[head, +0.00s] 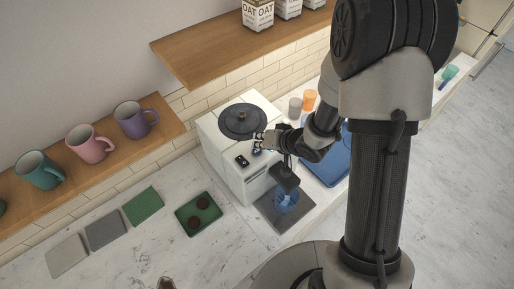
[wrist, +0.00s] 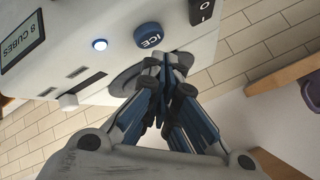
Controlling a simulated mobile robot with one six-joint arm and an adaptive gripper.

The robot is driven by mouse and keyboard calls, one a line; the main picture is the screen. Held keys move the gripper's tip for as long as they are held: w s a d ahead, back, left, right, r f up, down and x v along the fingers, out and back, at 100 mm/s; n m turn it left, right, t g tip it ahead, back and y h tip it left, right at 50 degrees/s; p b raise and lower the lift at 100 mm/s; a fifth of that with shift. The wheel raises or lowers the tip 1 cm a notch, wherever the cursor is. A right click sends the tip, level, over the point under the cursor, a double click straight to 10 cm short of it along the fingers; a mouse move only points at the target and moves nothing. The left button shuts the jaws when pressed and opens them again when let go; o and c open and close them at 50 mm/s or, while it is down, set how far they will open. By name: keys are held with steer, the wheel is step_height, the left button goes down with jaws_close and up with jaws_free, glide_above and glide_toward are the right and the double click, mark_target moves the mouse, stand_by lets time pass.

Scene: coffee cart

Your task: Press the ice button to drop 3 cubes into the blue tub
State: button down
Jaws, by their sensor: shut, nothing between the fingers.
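The white ice machine (head: 212,140) stands on the counter with a round dark lid on top. In the wrist view its blue ICE button (wrist: 150,35) sits near a glowing white lamp (wrist: 99,44). A display (wrist: 22,42) reads a number of CUBES; the digit looks like 8. My gripper (head: 258,141) is shut and empty above the machine's top panel. In the wrist view its fingertips (wrist: 164,58) appear just beside the button; I cannot tell whether they touch anything. The blue tub (head: 287,203) stands below the dark spout; its contents are not clear.
The tub stands on a dark grey mat (head: 268,216). A green tray (head: 182,214) with dark round items lies left of the machine. A blue tray (head: 326,172) and orange cup (head: 309,99) are to the right. A wooden shelf (head: 215,50) overhangs behind. A black switch (wrist: 203,10) neighbours the button.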

mark_target(259, 150)
step_height(259, 150, up, 5)
steer(key=p, duration=0.5)
stand_by(0.4)
stand_by(1.6)
